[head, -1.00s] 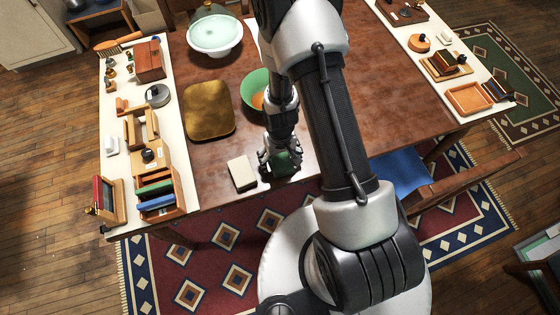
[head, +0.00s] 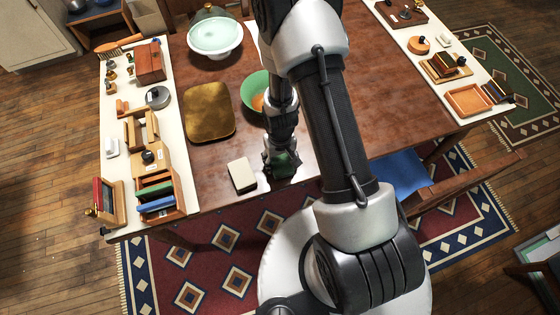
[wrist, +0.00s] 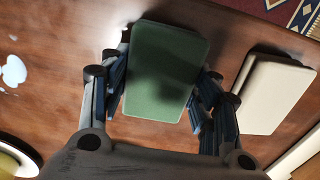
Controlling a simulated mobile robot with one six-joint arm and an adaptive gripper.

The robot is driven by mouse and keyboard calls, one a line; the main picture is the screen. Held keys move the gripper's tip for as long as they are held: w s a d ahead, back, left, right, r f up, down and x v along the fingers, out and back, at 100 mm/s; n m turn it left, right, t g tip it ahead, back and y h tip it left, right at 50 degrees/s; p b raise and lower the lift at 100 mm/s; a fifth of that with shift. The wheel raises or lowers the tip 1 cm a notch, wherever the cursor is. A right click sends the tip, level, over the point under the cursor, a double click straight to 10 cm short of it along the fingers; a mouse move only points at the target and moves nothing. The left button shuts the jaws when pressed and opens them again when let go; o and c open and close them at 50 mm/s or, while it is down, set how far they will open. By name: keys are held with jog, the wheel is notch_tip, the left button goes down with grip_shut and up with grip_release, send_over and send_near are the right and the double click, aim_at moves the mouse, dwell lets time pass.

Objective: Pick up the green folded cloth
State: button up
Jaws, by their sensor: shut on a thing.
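The green folded cloth (wrist: 165,70) is a dark green rounded block between the two fingers of my gripper in the wrist view. My gripper (wrist: 163,92) is shut on it, with a finger against each side. In the head view my gripper (head: 281,160) points down at the near edge of the brown table, and the green cloth (head: 285,168) shows only partly below the fingers. I cannot tell whether the cloth still touches the table.
A cream folded block (head: 242,175) lies just left of my gripper, close to it. A green bowl (head: 254,92) with something orange inside and a brown-gold tray (head: 209,111) stand farther back.

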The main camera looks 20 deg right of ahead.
aim_at(280, 160)
notch_tip(280, 160, up, 20)
jog(key=p, duration=0.5)
jog(key=shift+p, duration=0.35)
